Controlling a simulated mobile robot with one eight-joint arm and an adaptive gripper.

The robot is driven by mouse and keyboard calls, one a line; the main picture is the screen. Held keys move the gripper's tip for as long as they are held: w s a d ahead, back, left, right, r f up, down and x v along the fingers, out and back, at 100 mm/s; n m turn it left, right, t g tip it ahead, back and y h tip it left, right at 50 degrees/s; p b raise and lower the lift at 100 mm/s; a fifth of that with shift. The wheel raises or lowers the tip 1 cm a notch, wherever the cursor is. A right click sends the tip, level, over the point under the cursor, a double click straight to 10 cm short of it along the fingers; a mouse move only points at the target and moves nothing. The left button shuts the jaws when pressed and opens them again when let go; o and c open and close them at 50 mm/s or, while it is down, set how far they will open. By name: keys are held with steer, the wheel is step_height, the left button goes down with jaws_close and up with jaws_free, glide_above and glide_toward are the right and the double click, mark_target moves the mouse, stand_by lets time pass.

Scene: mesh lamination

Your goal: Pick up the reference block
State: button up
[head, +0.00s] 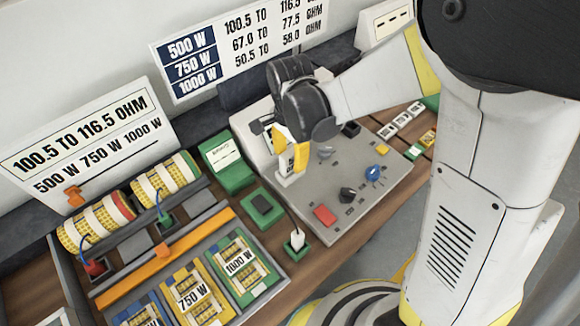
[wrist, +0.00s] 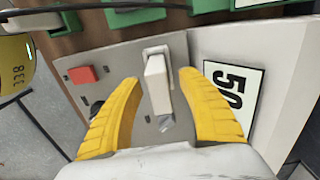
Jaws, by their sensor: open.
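My gripper (head: 290,149) has its yellow fingers apart, low over the grey control panel (head: 342,185). In the wrist view my gripper (wrist: 160,82) shows nothing clamped; a white upright block (wrist: 157,84) with a bracket-like top lies between the fingers, with gaps on both sides. The same white piece (head: 289,180) shows just below the fingers in the head view. No label marks it as the reference block, so I cannot tell for sure. A dark block (head: 262,206) sits in a green holder left of the panel.
A red button (head: 325,215), a black knob (head: 347,194) and a blue knob (head: 373,173) stand on the panel. A white plug with a cable (head: 297,240) sits in a green socket. Wattage trays (head: 238,262) and wound cylinders (head: 97,220) fill the left bench.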

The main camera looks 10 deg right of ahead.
steer(key=shift+f, duration=0.15)
steer(key=shift+c, duration=0.5)
jaws_close()
